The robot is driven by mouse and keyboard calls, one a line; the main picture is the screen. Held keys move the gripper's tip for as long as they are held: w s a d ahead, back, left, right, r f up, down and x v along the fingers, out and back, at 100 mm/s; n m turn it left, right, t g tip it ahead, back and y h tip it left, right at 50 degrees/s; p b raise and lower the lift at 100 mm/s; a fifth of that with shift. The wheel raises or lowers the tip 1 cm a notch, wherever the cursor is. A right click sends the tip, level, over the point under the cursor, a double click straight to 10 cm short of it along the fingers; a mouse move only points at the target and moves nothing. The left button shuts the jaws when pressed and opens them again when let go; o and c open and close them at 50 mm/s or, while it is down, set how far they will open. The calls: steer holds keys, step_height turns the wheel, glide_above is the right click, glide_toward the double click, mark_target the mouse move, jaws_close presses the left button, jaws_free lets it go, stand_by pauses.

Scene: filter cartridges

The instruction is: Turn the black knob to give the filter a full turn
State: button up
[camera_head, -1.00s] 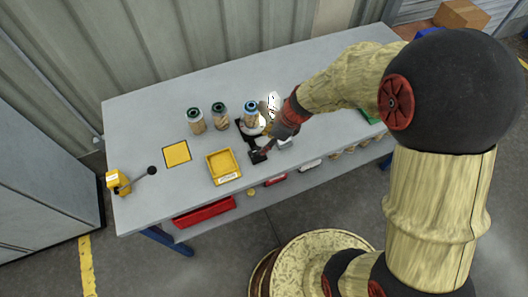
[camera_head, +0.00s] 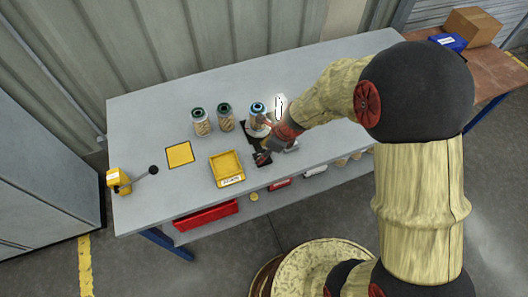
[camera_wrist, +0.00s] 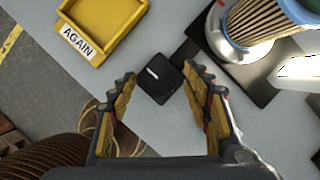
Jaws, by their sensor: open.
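The black knob (camera_wrist: 158,76) is a dark square-looking block with a white line on top. It sits at the front of a black base (camera_wrist: 262,88), and also shows small in the head view (camera_head: 263,159). The filter (camera_wrist: 262,22) has tan pleats and a blue rim, and stands upright in a round white seat on that base; it also shows in the head view (camera_head: 258,113). My gripper (camera_wrist: 160,74) is open, with one finger on each side of the knob in the picture. Gaps show between fingers and knob; height above it is hard to tell.
A yellow tray (camera_wrist: 88,48) labelled AGAIN lies left of the knob. Two more filters (camera_head: 201,124) (camera_head: 225,118), a yellow square (camera_head: 179,154) and a yellow box with a black-knobbed lever (camera_head: 118,180) are farther left on the grey bench (camera_head: 140,110).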

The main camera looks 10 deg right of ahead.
steer(key=shift+c, duration=0.7)
steer(key=c, duration=1)
